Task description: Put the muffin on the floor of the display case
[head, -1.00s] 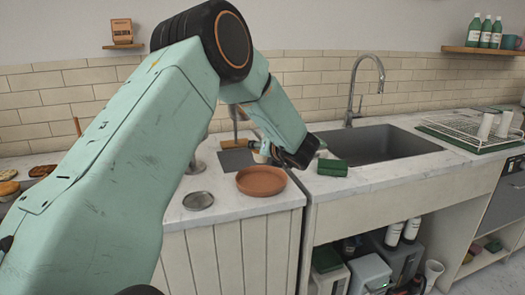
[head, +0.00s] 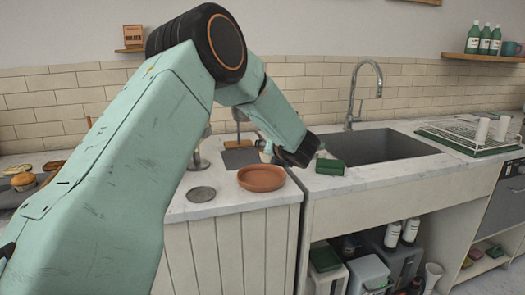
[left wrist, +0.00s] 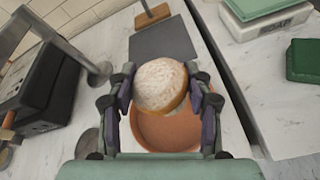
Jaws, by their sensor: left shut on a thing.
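The muffin (left wrist: 160,87), with a pale dusted top and a golden lower part, is between the fingers of my left gripper (left wrist: 160,95) in the left wrist view. The gripper is shut on it, above the terracotta dish (left wrist: 165,133). In the head view the left gripper (head: 281,157) is over the back of the same dish (head: 261,178); the muffin is mostly hidden there. I cannot make out the display case in either view. My right gripper is not in view.
A green block (head: 330,166) lies on the counter right of the dish, beside the sink (head: 385,146). A round metal disc (head: 201,194) lies left of the dish. Several baked goods, including a muffin-like one (head: 23,181), sit at far left, partly behind my arm.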

